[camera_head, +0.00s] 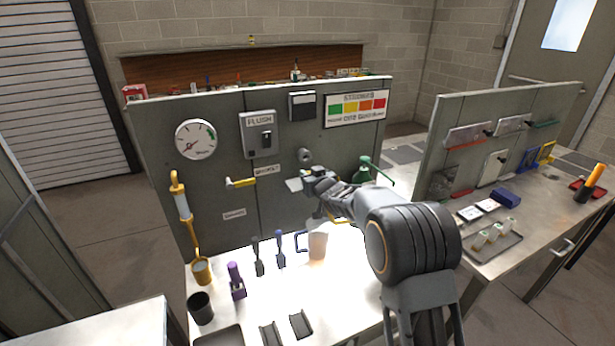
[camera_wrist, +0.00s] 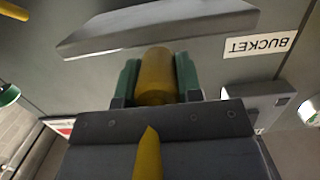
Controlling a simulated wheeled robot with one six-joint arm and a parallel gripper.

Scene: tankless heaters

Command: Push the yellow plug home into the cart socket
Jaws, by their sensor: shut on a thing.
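My gripper (camera_wrist: 155,82) is shut on the yellow plug (camera_wrist: 155,75), a yellow cylinder held between two green finger pads. A yellow strip (camera_wrist: 148,155), perhaps its cable, shows over the dark gripper body in the wrist view. The plug's far end points toward a pale grey plate or bracket (camera_wrist: 160,28); I cannot tell whether they touch. In the head view my gripper (camera_head: 300,184) is close to the grey upright panel, and the plug is hidden there. I cannot make out the opening of the cart socket in either view.
On the panel are a yellow-handled valve (camera_head: 240,183), a gauge (camera_head: 196,139) and a switch box (camera_head: 260,134). Cups and tools crowd the bench below; a green lamp-like thing (camera_head: 364,170) is right.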

